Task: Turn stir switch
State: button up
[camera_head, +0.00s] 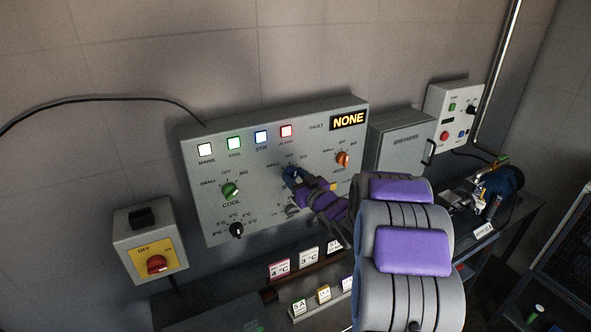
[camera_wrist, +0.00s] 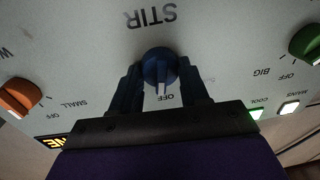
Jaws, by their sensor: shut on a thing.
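In the head view, my gripper (camera_head: 295,178) covers most of the knob, and only a little blue shows at the fingertips.
The green cool knob (camera_head: 230,190) and orange knob (camera_head: 342,159) flank the switch. A black dial (camera_head: 237,230) sits lower left. The fault display (camera_head: 349,120) reads NONE. A box with a red switch (camera_head: 157,264) is at left, and a breaker box (camera_head: 400,143) at right.

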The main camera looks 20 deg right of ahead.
jog(key=m+p, duration=0.1)
jog(key=p, duration=0.1)
jog(key=m+p, duration=0.2)
jog(key=p, duration=0.1)
jog(key=shift+r+m, duration=0.3)
jog(key=shift+r, duration=0.05)
jog(key=m+p, duration=0.4)
jog(key=shift+d+f+p, duration=0.1)
jog(key=shift+f+p, duration=0.2)
jog(key=shift+p, duration=0.05)
jog(key=shift+m+h, duration=0.3)
jog(key=shift+h, duration=0.1)
jog(key=o, duration=1.1)
jog(key=shift+d+f, duration=0.1)
jog(key=shift+c, duration=0.2)
jog(key=shift+s, duration=0.1)
jog(key=s+d+f+p, duration=0.1)
jog(key=s+p, duration=0.3)
jog(key=s, duration=1.3)
jog(key=shift+d+p, duration=0.3)
jog(key=shift+p, duration=0.1)
